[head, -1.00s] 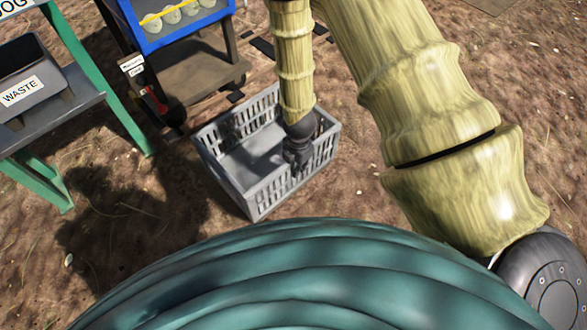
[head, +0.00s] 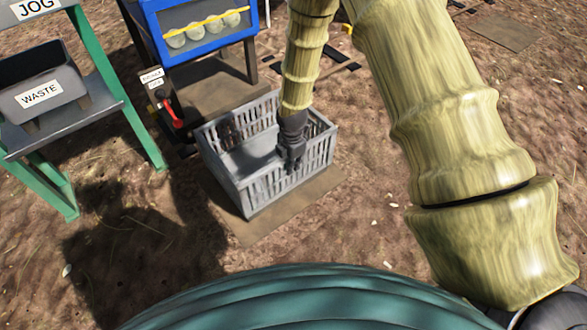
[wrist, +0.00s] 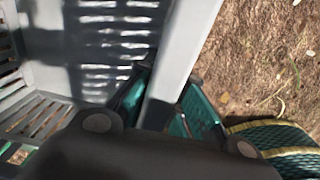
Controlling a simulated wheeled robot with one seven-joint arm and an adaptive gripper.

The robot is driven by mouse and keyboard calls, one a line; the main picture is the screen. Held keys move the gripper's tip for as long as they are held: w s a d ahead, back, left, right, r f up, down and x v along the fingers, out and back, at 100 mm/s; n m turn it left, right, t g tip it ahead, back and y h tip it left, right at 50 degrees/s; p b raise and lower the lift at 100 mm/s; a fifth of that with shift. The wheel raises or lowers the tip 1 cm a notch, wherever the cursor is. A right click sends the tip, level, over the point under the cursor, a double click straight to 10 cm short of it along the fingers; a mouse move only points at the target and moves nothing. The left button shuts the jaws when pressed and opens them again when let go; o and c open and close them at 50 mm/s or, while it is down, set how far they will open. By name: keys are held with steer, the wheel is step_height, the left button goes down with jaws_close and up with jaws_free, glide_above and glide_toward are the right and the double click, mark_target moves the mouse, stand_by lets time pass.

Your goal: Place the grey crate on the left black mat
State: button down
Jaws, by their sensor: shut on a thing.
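The grey slatted crate (head: 262,185) is upright in the middle of the head view and looks empty. My gripper (head: 292,155) is shut on its near right wall. In the wrist view the fingers of my gripper (wrist: 165,98) lie on either side of the top rim of the crate wall (wrist: 178,55). A flat brown panel (head: 262,228) shows under and in front of the crate. I cannot tell whether the crate touches it. I cannot make out a clearly black mat; the ground under the crate is hidden.
A blue machine (head: 205,30) with pale round items behind its window stands behind the crate. A red lever (head: 170,112) is on its left. A green-legged bench (head: 70,125) with a WASTE bin (head: 40,98) stands at left. Thin dark strips (head: 345,67) lie behind. Right ground is open.

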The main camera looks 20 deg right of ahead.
step_height(320, 180, down, 3)
steer(key=shift+f+b, duration=0.15)
steer(key=shift+b, duration=0.95)
steer(key=c, duration=1.5)
jaws_free()
steer(key=shift+f, duration=0.15)
